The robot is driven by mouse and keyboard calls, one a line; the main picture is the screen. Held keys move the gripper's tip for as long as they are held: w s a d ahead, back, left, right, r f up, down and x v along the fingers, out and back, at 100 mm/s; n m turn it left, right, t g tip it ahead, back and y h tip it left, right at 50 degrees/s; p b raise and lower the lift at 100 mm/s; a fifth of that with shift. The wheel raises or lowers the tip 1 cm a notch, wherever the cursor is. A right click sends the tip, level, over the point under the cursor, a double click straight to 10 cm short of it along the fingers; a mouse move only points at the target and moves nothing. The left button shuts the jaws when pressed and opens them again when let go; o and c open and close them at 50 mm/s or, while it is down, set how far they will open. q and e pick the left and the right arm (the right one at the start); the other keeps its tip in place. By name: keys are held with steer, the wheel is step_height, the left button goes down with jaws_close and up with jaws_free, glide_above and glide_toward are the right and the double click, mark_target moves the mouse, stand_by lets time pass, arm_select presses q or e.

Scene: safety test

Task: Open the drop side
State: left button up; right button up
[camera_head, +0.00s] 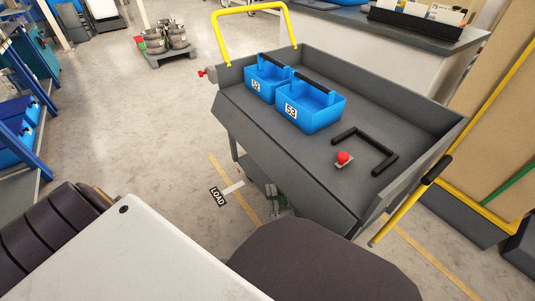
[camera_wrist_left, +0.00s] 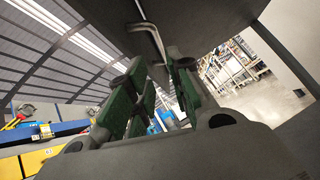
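The grey cart (camera_head: 315,163) stands ahead of me in the head view. Its near long side panel, the drop side (camera_head: 285,157), leans outward and slopes down from the deck edge; it is not upright. A red-knobbed fitting (camera_head: 205,73) is at the cart's far left corner. My left gripper (camera_head: 275,203) is low, below the panel's lower edge. In the left wrist view its green-padded fingers (camera_wrist_left: 153,100) are apart with nothing held, under a dark surface with a bent metal bar (camera_wrist_left: 150,32). I cannot tell whether they touch it. My right gripper is not in view.
Two blue bins, 52 (camera_head: 267,80) and 53 (camera_head: 310,103), a red knob (camera_head: 343,157) and a black bracket (camera_head: 368,147) are on the deck. A yellow handle (camera_head: 252,10) rises at the far end. A LOAD sign (camera_head: 217,196) marks the floor, which is clear leftward.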

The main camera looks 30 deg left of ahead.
mark_target(267, 154)
arm_select(q)
steer(key=shift+a+r, duration=0.1)
steer(key=shift+x, duration=6.75)
jaws_close()
